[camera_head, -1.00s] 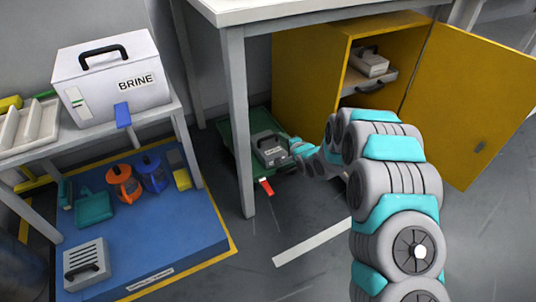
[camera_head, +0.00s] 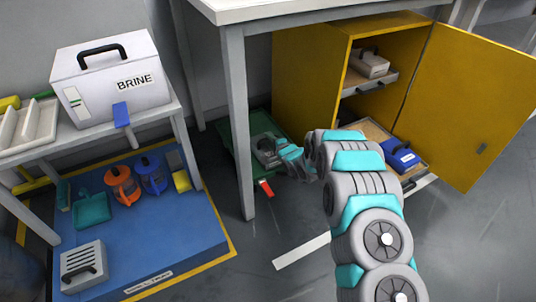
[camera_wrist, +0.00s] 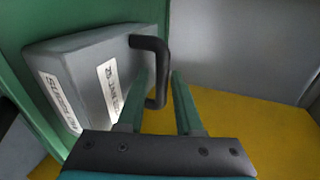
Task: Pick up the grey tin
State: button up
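The grey tin (camera_head: 265,150), a box with a black handle, sits in the green tray (camera_head: 229,137) under the table. My gripper (camera_head: 290,160) is at its right side and hides part of it in the head view. In the wrist view the grey tin (camera_wrist: 90,75) fills the left, with white labels too blurred to read. My gripper (camera_wrist: 160,85) is open there. The upright bar of the black handle (camera_wrist: 158,62) appears between its two green fingers, with gaps beside it. I cannot tell how deep the handle lies between them.
The yellow cabinet (camera_head: 310,90) stands open on the right, with a grey box (camera_head: 368,63) above and a blue box (camera_head: 402,155) below. A table leg (camera_head: 238,120) is close to the tray's left. Another grey box (camera_head: 84,266) lies on the blue platform (camera_head: 180,235).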

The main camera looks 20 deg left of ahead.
jog(key=shift+w+a+f, duration=0.1)
jog(key=shift+w+a, duration=0.35)
jog(key=shift+a, duration=0.05)
jog(key=shift+c, duration=0.4)
grip_shut()
dwell(0.7)
